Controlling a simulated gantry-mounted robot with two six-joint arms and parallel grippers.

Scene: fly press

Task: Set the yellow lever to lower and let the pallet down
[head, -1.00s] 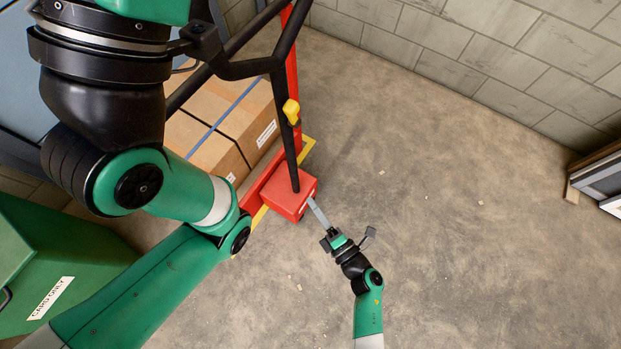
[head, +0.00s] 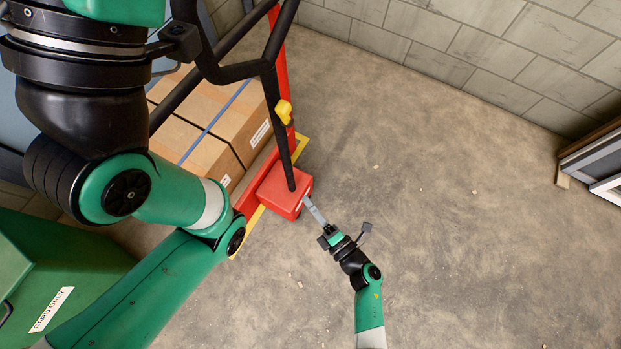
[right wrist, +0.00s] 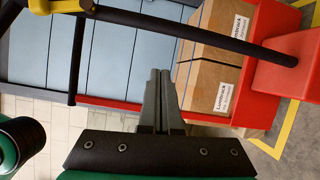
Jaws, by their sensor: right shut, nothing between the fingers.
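The yellow lever (head: 285,112) sits on the black handle (head: 275,110) of the red pallet truck. A yellow part, apparently the lever, is cut off at the top left of the right wrist view (right wrist: 38,6). The truck's red housing (head: 283,192) is at the handle's foot. Cardboard boxes (head: 228,125) rest on the truck; the pallet under them is hidden. My right gripper (head: 308,200) is shut and empty, its tips close to the housing's right side in the head view; I cannot tell whether they touch. My left gripper's fingers are outside the head view.
A green bin (head: 60,270) labelled "CARD ONLY" stands at lower left. Yellow floor marking (head: 302,147) edges the truck. A block wall (head: 480,50) runs behind, and framed panels (head: 595,165) stand at far right. The concrete floor (head: 470,240) is mostly clear.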

